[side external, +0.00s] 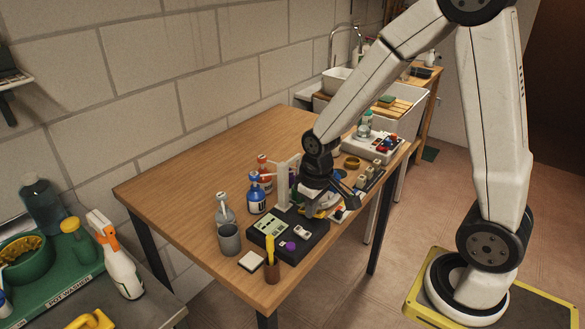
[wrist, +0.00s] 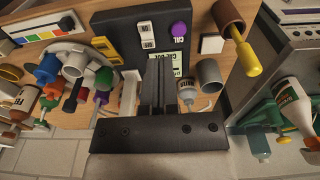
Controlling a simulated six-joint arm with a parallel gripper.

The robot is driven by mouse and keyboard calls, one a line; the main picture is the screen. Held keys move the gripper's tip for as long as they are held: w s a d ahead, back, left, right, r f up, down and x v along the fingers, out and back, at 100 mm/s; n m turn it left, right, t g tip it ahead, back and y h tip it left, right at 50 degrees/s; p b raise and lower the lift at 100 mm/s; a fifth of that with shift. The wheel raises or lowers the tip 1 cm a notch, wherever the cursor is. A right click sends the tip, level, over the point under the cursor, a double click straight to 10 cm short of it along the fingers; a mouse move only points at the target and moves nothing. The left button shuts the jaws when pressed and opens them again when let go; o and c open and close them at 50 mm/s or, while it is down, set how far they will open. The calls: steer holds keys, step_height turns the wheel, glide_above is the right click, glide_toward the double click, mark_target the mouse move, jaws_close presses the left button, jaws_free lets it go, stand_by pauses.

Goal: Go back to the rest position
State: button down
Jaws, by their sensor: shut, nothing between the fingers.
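My gripper (wrist: 159,64) shows in the wrist view with its two dark fingers side by side and together, holding nothing. In the side view my gripper (side external: 345,193) is low over the front part of the wooden table, behind the black device; its fingertips are hard to make out there. The black device (wrist: 120,24), with a pale display, switches and a purple knob, lies beyond the fingers in the wrist view. It also shows in the side view (side external: 308,243). I cannot tell whether the fingers touch anything.
A white tray (side external: 372,147) stands farther back. The table's left part is clear.

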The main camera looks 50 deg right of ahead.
steer(key=s+a+r+t, duration=0.1)
steer(key=s+a+r, duration=0.1)
steer(key=s, duration=0.3)
steer(key=shift+s+a+r+t, duration=0.15)
steer(key=shift+a+t, duration=0.15)
steer(key=shift+a, duration=0.35)
